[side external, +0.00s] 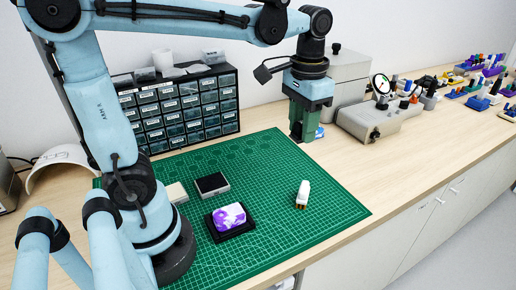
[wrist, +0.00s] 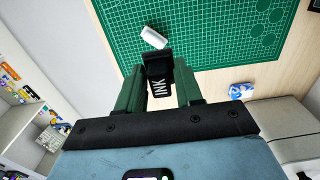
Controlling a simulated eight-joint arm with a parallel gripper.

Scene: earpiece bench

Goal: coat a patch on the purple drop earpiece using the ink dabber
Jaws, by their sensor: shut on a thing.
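A purple-and-white mottled block (side external: 229,216), which seems to be the purple drop earpiece, sits in a black holder (side external: 219,238) on the green mat in the side view. It is not in the wrist view. My gripper (side external: 302,137) points down near the mat's far right edge, well to the right of and behind the block. In the wrist view my gripper (wrist: 159,78) is shut on a black piece marked INK, the ink dabber (wrist: 158,88), held between the green fingers. The dabber is hard to make out in the side view.
A black-topped pad (side external: 212,184) and a pale block (side external: 177,192) lie behind the holder. A blue-and-white object (side external: 319,132) is beside my gripper. A drawer cabinet (side external: 180,108) stands behind; a grey device (side external: 380,122) stands right.

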